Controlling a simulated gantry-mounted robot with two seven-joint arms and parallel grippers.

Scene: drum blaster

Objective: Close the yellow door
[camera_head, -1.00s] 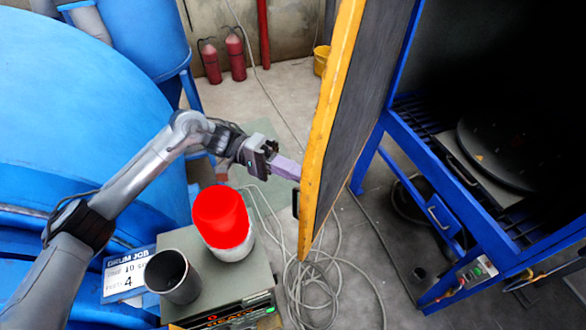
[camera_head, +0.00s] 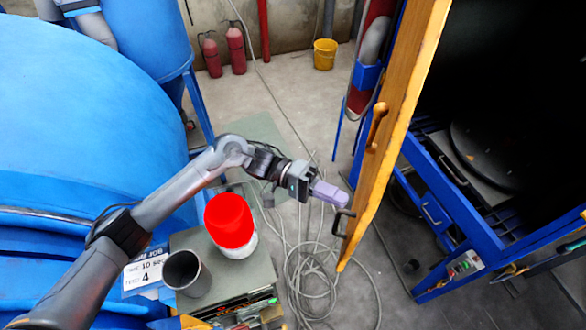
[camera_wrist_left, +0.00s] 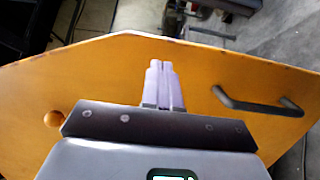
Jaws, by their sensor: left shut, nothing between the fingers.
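The yellow door (camera_head: 402,95) stands open at the front of the blue cabinet, seen nearly edge-on with part of its yellow outer face showing. It carries a dark handle (camera_head: 343,222) near its lower edge, which also shows in the left wrist view (camera_wrist_left: 258,103). My left gripper (camera_head: 343,199) is shut and empty, its pale purple fingers pointing at the door's outer face beside the handle. In the left wrist view the fingers (camera_wrist_left: 162,68) lie in front of the yellow face; I cannot tell whether they touch it. My right gripper is not in view.
The blue cabinet frame (camera_head: 440,200) with a dark interior stands right. A red-topped container (camera_head: 230,220) and a dark cup (camera_head: 186,273) stand on a grey box below my left arm. Cables (camera_head: 312,275) lie on the floor. A yellow bucket (camera_head: 325,54) stands at the back.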

